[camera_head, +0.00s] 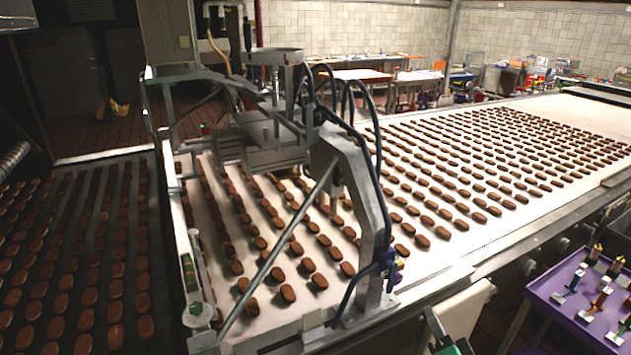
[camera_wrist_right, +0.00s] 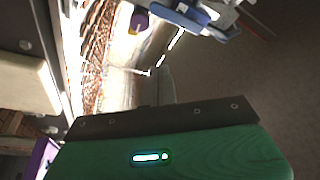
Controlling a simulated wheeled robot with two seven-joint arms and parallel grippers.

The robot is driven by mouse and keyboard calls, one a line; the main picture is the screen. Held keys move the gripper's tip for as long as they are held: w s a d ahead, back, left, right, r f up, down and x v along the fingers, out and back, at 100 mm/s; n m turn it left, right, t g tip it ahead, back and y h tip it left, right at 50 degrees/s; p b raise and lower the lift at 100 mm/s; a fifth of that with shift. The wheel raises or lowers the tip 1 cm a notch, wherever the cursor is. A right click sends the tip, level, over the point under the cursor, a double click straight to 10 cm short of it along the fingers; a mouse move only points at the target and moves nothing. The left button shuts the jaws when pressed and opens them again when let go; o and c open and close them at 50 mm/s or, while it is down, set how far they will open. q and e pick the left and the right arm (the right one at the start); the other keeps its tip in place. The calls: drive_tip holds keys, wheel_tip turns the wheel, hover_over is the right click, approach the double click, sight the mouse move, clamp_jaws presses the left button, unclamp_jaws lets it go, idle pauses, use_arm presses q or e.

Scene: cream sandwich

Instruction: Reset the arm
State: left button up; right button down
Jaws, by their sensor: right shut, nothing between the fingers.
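My right gripper (camera_head: 440,328) is at the bottom edge of the head view, right of the machine's metal frame, and only partly in the picture. It is shut with nothing in it. In the right wrist view its green body with a lit strip and a dark bolted plate fills the bottom, and I cannot make out fingertips. It is in front of the belt's near side, apart from the biscuits. My left gripper is not in view.
A white conveyor belt (camera_head: 445,259) carries rows of brown biscuits (camera_head: 422,241). A metal machine frame (camera_head: 362,190) with black hoses spans it. A dark belt with biscuits lies at left. A purple table (camera_head: 541,291) with small tools stands at right.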

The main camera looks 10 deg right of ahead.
wheel_tip(320, 180, down, 25)
drive_tip(key=s+a+n+g, duration=0.1)
drive_tip(key=s+n+g, duration=0.1)
drive_tip(key=n+g, duration=0.3)
drive_tip(key=s+a+f+n+g, duration=0.1)
drive_tip(key=s+f+g, duration=0.25)
drive_tip(key=f, duration=0.55)
drive_tip(key=s+a+f+g, duration=0.2)
drive_tip(key=s+f, duration=0.3)
drive_tip(key=f, duration=0.3)
drive_tip(key=s+a+f+n+g, duration=0.1)
drive_tip(key=s+f+n+g, duration=0.1)
drive_tip(key=s+f, duration=0.5)
drive_tip(key=s+a+f+n+g, duration=0.1)
drive_tip(key=s+f+n+g, duration=0.2)
drive_tip(key=s+f, duration=0.4)
drive_tip(key=s+a+f+n+g, duration=0.1)
drive_tip(key=s+f, duration=0.6)
drive_tip(key=s, duration=1.1)
drive_tip(key=n+g, duration=0.1)
drive_tip(key=g, duration=0.1)
drive_tip(key=shift+f+n+g, duration=0.3)
drive_tip(key=shift+n+g, duration=0.05)
drive_tip(key=shift+n, duration=0.05)
drive_tip(key=shift+w+a, duration=0.1)
